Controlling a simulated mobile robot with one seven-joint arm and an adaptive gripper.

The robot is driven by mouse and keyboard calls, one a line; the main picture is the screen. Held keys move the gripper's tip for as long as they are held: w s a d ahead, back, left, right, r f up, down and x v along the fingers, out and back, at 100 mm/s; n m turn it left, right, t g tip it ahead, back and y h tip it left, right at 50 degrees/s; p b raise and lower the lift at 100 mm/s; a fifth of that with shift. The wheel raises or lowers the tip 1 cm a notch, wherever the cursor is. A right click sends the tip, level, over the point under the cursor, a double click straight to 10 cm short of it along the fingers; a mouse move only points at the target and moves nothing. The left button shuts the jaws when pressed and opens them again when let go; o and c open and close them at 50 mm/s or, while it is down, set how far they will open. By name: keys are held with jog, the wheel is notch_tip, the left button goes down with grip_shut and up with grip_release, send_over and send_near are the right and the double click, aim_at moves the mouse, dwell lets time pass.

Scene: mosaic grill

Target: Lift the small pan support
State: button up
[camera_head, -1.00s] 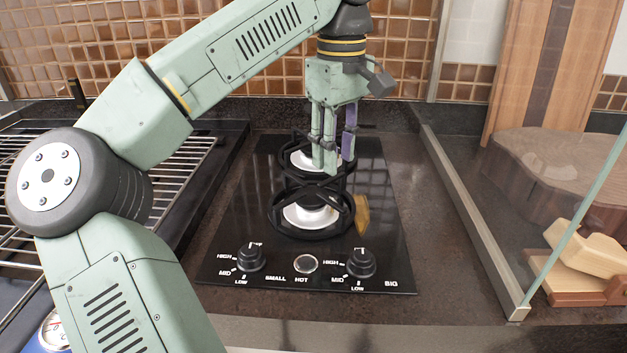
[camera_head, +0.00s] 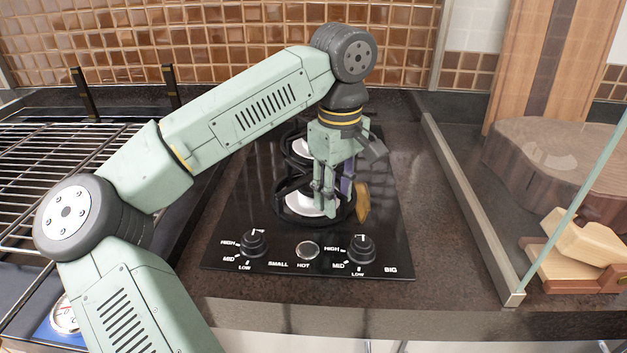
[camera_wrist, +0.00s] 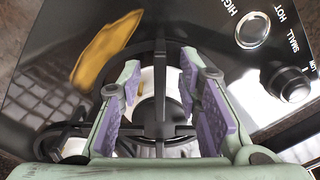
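Two black pan supports stand on the cooktop, one behind the other. The near one (camera_head: 279,203) is a ring with crossing bars around a white burner (camera_head: 302,203). The far one (camera_head: 284,153) is partly hidden by my arm. I cannot clearly tell which is the smaller. My gripper (camera_head: 333,207) points down over the near support. In the wrist view, my gripper (camera_wrist: 161,82) is open, its purple-padded fingers on either side of a bar of this support (camera_wrist: 161,125), with gaps visible. Whether the fingertips reach below the bar is unclear.
The black glass cooktop (camera_head: 230,225) has two knobs (camera_head: 254,243) (camera_head: 361,249) and a round button (camera_head: 308,250) at its front. A wire rack (camera_head: 60,150) lies left. A glass panel (camera_head: 570,215) stands right, with wooden blocks (camera_head: 585,242) behind it.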

grip_shut()
dwell(0.7)
